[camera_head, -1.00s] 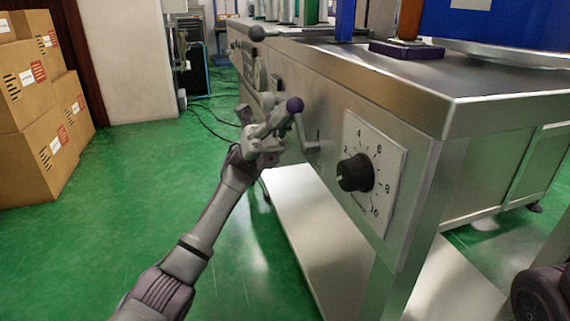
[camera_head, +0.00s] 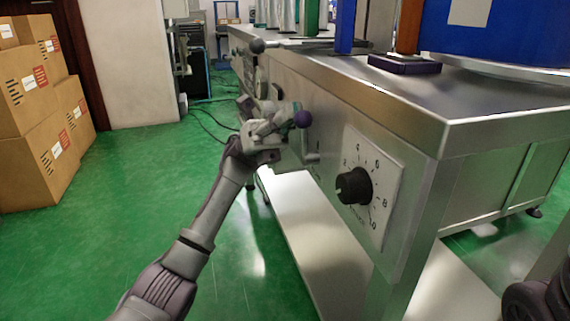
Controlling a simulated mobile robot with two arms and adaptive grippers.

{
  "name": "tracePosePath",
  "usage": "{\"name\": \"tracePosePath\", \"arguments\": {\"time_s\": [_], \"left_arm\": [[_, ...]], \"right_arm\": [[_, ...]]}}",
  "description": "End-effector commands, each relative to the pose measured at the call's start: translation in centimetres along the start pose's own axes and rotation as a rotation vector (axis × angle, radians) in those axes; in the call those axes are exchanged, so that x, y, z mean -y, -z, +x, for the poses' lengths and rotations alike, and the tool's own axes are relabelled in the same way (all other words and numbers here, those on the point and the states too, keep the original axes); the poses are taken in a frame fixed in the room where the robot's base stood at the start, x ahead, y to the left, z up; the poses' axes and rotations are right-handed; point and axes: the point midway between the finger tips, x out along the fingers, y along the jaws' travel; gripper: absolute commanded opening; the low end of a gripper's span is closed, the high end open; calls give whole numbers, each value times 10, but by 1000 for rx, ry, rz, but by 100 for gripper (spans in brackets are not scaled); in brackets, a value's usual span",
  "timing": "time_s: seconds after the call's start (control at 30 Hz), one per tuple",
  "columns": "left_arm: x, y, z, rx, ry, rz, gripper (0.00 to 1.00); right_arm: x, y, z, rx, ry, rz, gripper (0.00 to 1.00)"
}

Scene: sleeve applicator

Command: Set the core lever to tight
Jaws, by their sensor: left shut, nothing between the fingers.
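The lever has a purple ball knob (camera_head: 303,118) and a short grey arm on the front panel of the steel machine (camera_head: 440,125). Its pivot end is by a small plate left of the dial. In the head view my left gripper (camera_head: 286,117) is at the knob's left side, its fingers shut with nothing between them. The fingertips are very near or touching the knob; I cannot tell which. My gripper hides part of the panel behind it. No lever position marking is readable. My right gripper is not in view.
A black dial (camera_head: 353,185) on a numbered white plate sits right of the lever. Another lever with a dark ball (camera_head: 257,46) is farther back, at the table edge. Stacked cardboard boxes (camera_head: 40,115) stand at the left. The green floor (camera_head: 130,220) between is clear.

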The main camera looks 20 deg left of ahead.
Motion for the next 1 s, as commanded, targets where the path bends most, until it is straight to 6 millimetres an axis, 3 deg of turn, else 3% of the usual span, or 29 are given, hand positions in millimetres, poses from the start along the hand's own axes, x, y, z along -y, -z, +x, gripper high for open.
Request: {"name": "tracePosePath", "arguments": {"time_s": [0.4,0.57,1.0], "left_arm": [[1,0,5,-9,11,2,0],[1,0,-3,-8,10,2,0],[-1,-1,-96,4,0,0,0]], "right_arm": [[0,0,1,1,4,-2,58],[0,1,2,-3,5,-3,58],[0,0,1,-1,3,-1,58]]}}
